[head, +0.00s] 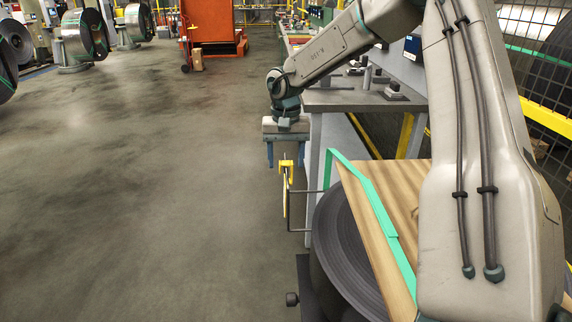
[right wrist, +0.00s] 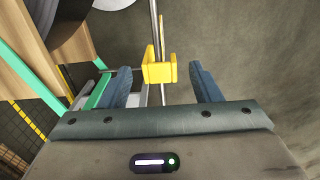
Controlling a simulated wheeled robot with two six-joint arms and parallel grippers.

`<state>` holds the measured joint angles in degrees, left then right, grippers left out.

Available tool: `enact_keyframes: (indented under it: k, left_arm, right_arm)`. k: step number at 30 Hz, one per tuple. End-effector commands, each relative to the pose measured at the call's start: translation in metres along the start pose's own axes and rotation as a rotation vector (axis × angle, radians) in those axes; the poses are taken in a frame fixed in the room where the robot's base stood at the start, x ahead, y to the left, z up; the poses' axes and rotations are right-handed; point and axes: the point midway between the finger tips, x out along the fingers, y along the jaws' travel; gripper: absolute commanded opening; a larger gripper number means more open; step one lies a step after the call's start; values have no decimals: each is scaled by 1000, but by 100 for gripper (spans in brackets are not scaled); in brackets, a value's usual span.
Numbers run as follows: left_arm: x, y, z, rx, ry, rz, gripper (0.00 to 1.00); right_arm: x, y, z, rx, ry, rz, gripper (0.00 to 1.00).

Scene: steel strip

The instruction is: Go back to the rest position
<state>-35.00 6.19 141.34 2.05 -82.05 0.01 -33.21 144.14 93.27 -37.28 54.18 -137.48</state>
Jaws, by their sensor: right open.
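My right gripper (head: 286,160) hangs at the end of my right arm, fingers pointing down, beside the grey bench. It is open, and its two blue fingers also show in the right wrist view (right wrist: 163,85). A small yellow bracket (head: 287,166) stands just beyond the fingertips. In the right wrist view the yellow bracket (right wrist: 158,70) appears between the fingers, with a gap to each side. Thin metal rods run at it. I cannot tell how close it is in depth. My left gripper is not in view.
A dark coil (head: 345,240), a wooden board (head: 365,215) and a green strip (head: 375,205) lie close to the right arm. A grey bench (head: 340,102) holds small tools. A wire fence (head: 545,80) stands at right. The floor (head: 150,180) at left is clear.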

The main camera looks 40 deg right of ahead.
Motion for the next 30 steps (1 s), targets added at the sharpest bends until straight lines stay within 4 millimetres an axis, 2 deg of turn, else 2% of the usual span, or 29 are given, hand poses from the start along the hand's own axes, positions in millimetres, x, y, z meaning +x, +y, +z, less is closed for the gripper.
enact_keyframes:
  k: [1,3,10,15,25,28,30]
  left_arm:
    - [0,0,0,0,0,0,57]
    - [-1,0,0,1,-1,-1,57]
    - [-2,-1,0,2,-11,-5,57]
    - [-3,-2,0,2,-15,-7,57]
    - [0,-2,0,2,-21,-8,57]
    - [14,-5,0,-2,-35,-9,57]
    - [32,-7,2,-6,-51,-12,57]
  right_arm:
    - [-15,0,0,0,4,-3,57]
    - [-31,0,-1,1,4,-2,57]
    - [-72,0,0,0,2,0,57]
    - [-86,0,0,1,0,0,57]
    - [-91,0,0,0,0,0,57]
    - [-104,0,0,0,0,0,57]
    - [-117,0,0,0,0,0,57]
